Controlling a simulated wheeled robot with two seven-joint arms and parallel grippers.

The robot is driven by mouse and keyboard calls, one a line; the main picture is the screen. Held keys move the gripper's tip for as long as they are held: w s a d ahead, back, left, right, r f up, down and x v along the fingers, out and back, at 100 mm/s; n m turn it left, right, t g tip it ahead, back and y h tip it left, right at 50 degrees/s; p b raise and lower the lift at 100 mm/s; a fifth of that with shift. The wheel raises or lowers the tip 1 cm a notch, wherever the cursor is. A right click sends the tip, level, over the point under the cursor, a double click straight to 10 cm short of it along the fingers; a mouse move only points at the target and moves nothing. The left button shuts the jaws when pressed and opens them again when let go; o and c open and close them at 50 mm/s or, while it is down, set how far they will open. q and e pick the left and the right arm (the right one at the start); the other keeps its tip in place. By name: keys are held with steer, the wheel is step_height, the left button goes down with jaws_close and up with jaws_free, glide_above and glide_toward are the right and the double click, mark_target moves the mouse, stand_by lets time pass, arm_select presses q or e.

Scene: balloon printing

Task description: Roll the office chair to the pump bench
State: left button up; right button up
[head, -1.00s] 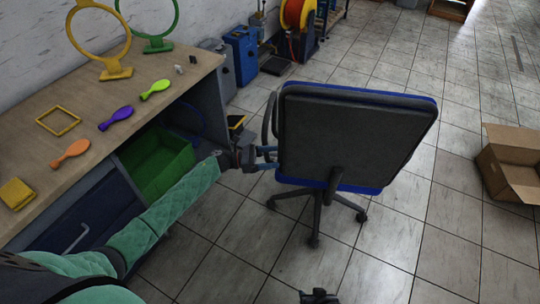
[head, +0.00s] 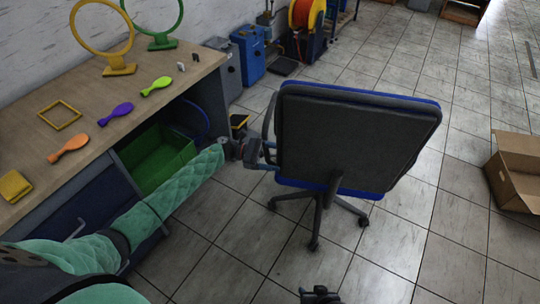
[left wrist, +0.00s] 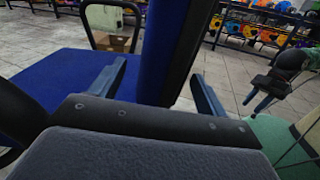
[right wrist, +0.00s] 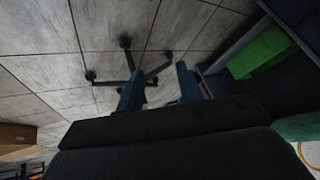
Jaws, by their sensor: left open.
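The office chair (head: 350,140) stands upright on the tiles, its dark backrest toward me and its blue edge showing. Its wheeled base (right wrist: 130,75) shows in the right wrist view. My left gripper (head: 268,155) is at the left side of the backrest, fingertips partly hidden by it. In the left wrist view its open fingers (left wrist: 155,90) stand either side of the backrest edge; contact cannot be told. My right gripper (head: 318,297) is low at the bottom edge, open and empty, above the floor behind the chair. I cannot tell which furniture is the pump bench.
A blue container (head: 248,55) and an orange reel (head: 306,15) stand beyond. A cardboard box (head: 515,170) lies at right. Floor between is clear.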

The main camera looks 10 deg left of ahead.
arm_select(q)
steer(key=d+p, duration=0.1)
steer(key=d, duration=0.5)
arm_select(e)
step_height(320, 180, up, 6)
steer(key=shift+d+r+g, duration=0.15)
steer(key=shift+r+g, duration=0.1)
steer(key=shift+g, duration=0.15)
steer(key=shift+s, duration=0.1)
arm_select(q)
jaws_close()
